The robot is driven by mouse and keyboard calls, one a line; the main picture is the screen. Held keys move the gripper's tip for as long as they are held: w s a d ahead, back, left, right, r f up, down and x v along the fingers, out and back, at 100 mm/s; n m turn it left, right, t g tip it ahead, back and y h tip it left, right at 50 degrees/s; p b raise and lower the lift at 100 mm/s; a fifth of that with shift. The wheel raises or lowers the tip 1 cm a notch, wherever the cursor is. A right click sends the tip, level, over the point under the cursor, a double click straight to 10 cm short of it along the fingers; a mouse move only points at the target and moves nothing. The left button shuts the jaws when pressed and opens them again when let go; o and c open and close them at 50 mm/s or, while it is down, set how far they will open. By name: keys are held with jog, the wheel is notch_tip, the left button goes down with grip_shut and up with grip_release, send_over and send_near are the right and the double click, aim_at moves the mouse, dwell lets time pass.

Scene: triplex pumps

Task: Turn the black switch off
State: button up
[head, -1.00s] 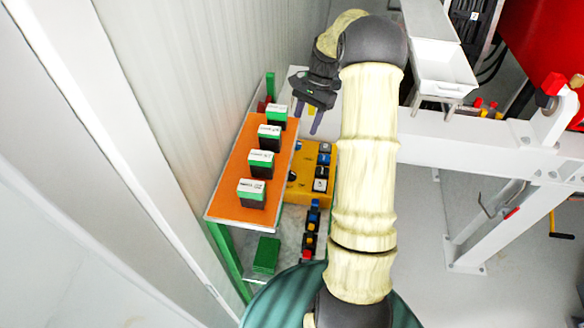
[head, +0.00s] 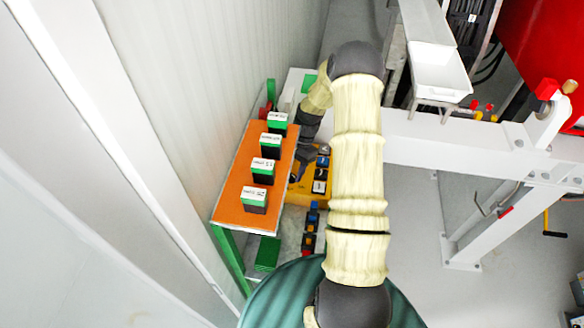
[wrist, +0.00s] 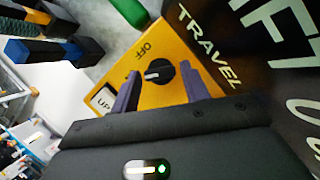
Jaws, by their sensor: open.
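The black switch (wrist: 159,74) is a round knob with a white pointer mark on a yellow panel (wrist: 183,50) in the wrist view. The word OFF is printed beside it, and a white UP button (wrist: 104,99) sits to its left. My gripper (wrist: 160,88) is open, with one purple finger on each side of the knob in the picture. I cannot tell whether the fingers touch it. In the head view my gripper (head: 300,168) is low over the yellow panel (head: 312,198), next to the orange shelf; the knob is hidden there.
An orange shelf (head: 240,212) with several green-and-black boxes stands left of the panel. More coloured buttons (head: 311,225) are below it. A white beam (head: 440,140) and white tray (head: 440,75) are to the right.

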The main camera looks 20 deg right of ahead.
jog(key=shift+a+f, duration=0.1)
jog(key=shift+f, duration=0.1)
jog(key=c, duration=0.7)
